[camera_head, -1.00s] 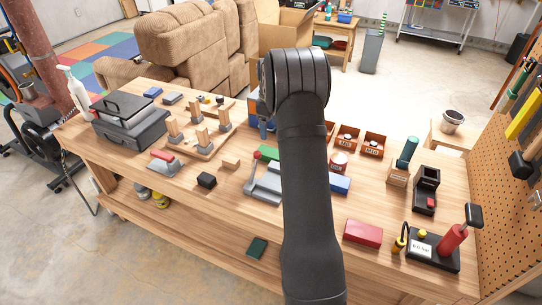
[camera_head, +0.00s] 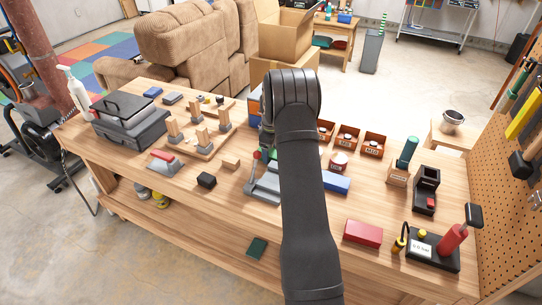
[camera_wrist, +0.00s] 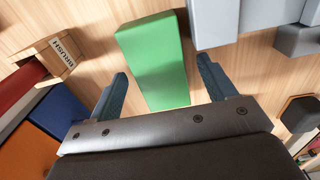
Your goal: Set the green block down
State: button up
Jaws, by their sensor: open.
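The green block (camera_wrist: 155,60) fills the top middle of the wrist view, its long side running between my fingers and a little beyond them. It appears to lie on the wooden bench top. My gripper (camera_wrist: 162,70) is open, with one blue-grey finger on each side of the block. A gap shows on both sides near the fingertips. In the head view my arm covers most of this spot, and only a sliver of the green block (camera_head: 273,154) shows beside the grey vise.
The grey vise (camera_wrist: 214,22) stands close to the block's right side in the wrist view. A box marked BRUSH (camera_wrist: 58,52) is at left, near a blue box (camera_wrist: 58,112). A black block (camera_wrist: 299,113) lies at right. A red box (camera_head: 362,233) lies on the bench's right half.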

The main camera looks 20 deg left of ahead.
jog(key=shift+c, duration=0.5)
jog(key=c, duration=1.1)
jog(key=shift+r, duration=0.1)
